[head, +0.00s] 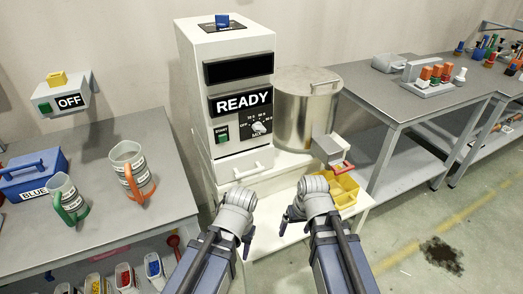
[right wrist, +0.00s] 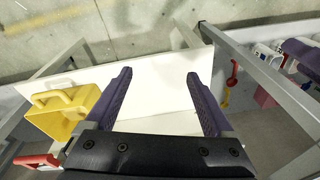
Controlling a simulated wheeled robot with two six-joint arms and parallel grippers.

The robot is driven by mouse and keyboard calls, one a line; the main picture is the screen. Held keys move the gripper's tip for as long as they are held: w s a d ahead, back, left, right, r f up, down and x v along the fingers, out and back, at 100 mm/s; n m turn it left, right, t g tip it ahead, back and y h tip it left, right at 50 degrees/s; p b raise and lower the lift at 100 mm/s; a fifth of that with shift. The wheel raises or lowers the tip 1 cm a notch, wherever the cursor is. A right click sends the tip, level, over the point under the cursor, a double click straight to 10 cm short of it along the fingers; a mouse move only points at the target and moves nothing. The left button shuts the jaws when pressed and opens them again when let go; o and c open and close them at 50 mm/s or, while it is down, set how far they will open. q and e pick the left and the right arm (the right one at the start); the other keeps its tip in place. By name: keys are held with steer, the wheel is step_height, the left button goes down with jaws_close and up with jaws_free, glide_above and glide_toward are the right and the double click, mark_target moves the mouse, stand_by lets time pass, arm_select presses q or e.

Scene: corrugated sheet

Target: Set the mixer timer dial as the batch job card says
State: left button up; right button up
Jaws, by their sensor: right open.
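The white mixer cabinet (head: 198,75) stands in the middle of the head view, with a lit READY sign (head: 243,102). Its timer dial (head: 260,128) is a pale knob on a black plate marked MIX. OFF and several times ring the knob, too small to read surely, and I cannot tell which mark it points at. A green START button (head: 221,134) is left of the dial. I see no job card that I can make out. My right gripper (head: 287,219) is below the dial, apart from it, open and empty in the right wrist view (right wrist: 158,75). My left gripper (head: 247,240) is beside it, jaws unclear.
A steel drum (head: 305,105) stands right of the cabinet, above a yellow bin (head: 344,190) and a red-handled outlet (head: 341,167). The left table (head: 100,215) holds mugs and a blue box (head: 33,172). A grey table (head: 425,100) is at right. A dark stain (head: 441,254) marks the floor.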

step_height(320, 180, down, 3)
steer(key=w+y+b, duration=0.1)
steer(key=w+b, duration=0.1)
steer(key=m+t+y, duration=0.2)
steer(key=t+y, duration=0.3)
steer(key=t, duration=1)
glide_toward(261, 131)
steer(key=w, duration=0.2)
steer(key=shift+a+b+x, duration=0.2)
steer(key=shift+x, duration=1.75)
steer(key=shift+a+b+x, duration=0.2)
steer(key=shift+x, duration=1.75)
arm_select(q)
step_height(261, 131, down, 5)
steer(key=shift+r, duration=0.15)
arm_select(e)
steer(key=shift+s, duration=0.25)
steer(key=shift+c, duration=0.3)
